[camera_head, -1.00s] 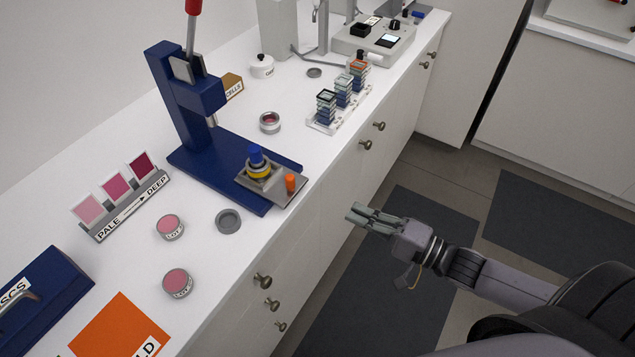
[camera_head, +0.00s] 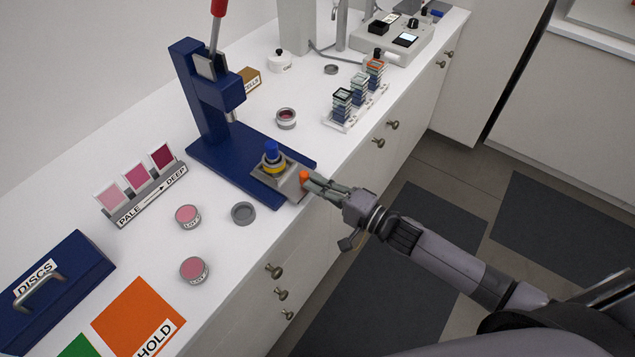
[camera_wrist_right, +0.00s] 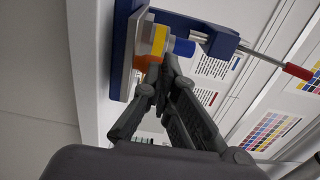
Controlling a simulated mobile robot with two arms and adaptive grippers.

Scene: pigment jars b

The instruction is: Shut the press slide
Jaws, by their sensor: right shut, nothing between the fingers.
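The blue press (camera_head: 215,115) stands on the white counter, its lever with a red grip raised. Its grey slide (camera_head: 283,188) sticks out toward the counter's front edge. A yellow-banded die with a blue top (camera_head: 272,158) sits on the slide. An orange knob (camera_head: 304,176) is at the slide's outer end. My right gripper (camera_head: 312,184) is shut with nothing between its fingers, its tips at the orange knob, touching or nearly so. In the right wrist view the fingertips (camera_wrist_right: 160,68) are beside the orange knob (camera_wrist_right: 144,62) and partly hide it. My left gripper is not in view.
A grey dish (camera_head: 243,213) and two pink jars (camera_head: 187,216) stand left of the slide. A shade rack (camera_head: 150,190), an orange HOLD mat (camera_head: 138,318) and a blue DISCS case (camera_head: 50,285) lie further left. A tray of stacked blocks (camera_head: 355,105) stands at the right.

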